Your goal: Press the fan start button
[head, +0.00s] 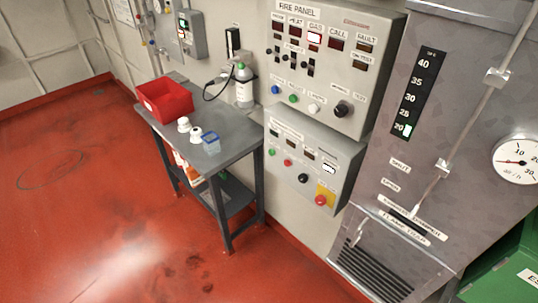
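A grey lower panel (312,158) hangs on the wall under the fire panel (335,65). The lower panel has a green button (271,152), a red button (288,162), a black knob (303,178) and a large red button (320,200) on a yellow plate. Its labels are too small to read, so I cannot tell which button is the fan start. The fire panel carries blue, green and white buttons and a black knob (341,109). Neither of my grippers is in view.
A grey cabinet (440,120) with a dial gauge (517,160) stands at right. The red floor (90,210) is clear at left.

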